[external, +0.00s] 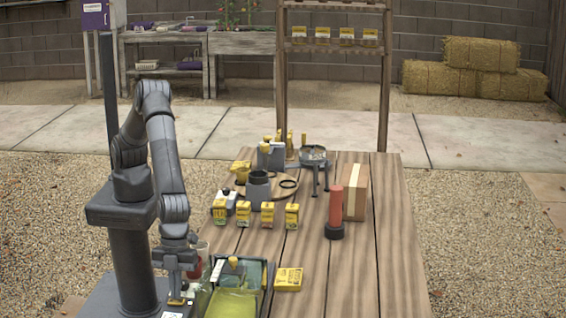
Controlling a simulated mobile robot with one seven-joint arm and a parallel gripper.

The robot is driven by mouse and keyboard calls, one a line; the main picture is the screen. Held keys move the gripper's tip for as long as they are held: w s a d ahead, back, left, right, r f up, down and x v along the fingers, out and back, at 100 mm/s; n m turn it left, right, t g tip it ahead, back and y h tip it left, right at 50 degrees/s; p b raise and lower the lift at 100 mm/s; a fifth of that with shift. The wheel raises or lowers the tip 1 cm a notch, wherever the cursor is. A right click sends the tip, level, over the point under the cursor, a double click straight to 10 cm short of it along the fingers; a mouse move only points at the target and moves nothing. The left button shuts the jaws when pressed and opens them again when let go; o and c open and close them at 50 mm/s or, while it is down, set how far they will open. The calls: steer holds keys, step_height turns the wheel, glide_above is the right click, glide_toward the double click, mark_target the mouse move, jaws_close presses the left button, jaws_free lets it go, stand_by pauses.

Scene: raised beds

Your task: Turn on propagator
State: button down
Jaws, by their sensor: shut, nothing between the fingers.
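A dark-rimmed tray with a yellow-green inside (236,304) lies at the near left end of the wooden table; it looks like the propagator. Its lower part is cut off by the picture's bottom edge. My gripper (177,292) points down just left of it, low near the table's left edge. The gripper is shut and holds nothing. A small yellow spot shows at its fingertips, too small to make out. I cannot see a switch clearly, nor tell whether the fingertips touch anything.
A reddish glass (201,262) stands close beside the gripper. A yellow packet (288,279) lies right of the tray. Several small yellow boxes (268,214) stand behind. A red-and-black cylinder (335,215) stands before a wooden block (356,190). The table's near right is clear.

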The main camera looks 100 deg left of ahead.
steer(key=s+v, duration=0.2)
steer(key=v, duration=1.1)
steer(key=shift+s+d+r, duration=0.35)
